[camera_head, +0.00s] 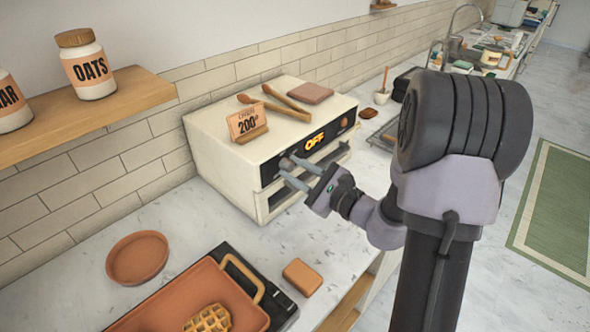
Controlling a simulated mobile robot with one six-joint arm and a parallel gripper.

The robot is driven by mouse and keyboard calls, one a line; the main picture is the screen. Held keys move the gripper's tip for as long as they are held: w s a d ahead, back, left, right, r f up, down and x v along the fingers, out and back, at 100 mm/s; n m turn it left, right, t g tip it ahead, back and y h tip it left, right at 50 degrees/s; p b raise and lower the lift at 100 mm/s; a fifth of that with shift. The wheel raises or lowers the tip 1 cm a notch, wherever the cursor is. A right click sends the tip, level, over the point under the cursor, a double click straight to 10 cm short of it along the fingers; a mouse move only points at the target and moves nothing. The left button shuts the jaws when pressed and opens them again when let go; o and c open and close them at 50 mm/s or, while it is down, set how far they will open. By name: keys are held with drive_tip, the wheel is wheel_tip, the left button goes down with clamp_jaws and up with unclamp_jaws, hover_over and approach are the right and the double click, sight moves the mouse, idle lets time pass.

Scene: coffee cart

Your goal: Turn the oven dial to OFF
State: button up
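The oven is a cream box (225,150) on the counter against the tiled wall. Its dark front panel has a lit orange display (314,142) that reads OFF. A small dial (285,163) sits at the left end of the panel, partly hidden by my fingers. My gripper (286,167) reaches in from the right, its two fingertips at the panel, apart, on either side of the dial. Whether they press on the dial cannot be told. A second round knob (344,122) is at the panel's right end.
On the oven stand a card (242,122) reading 200°, wooden utensils (287,102) and a folded brown cloth (310,93). A tray with a waffle (185,298), a round dish (137,258) and a small brown block (302,277) lie on the near counter. A shelf (90,118) overhangs at left.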

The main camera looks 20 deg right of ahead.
drive_tip(key=o, duration=0.4)
drive_tip(key=shift+c, duration=0.2)
drive_tip(key=p+v, duration=0.1)
drive_tip(key=v, duration=1.6)
drive_tip(key=shift+s, duration=0.25)
drive_tip(key=shift+d, duration=0.1)
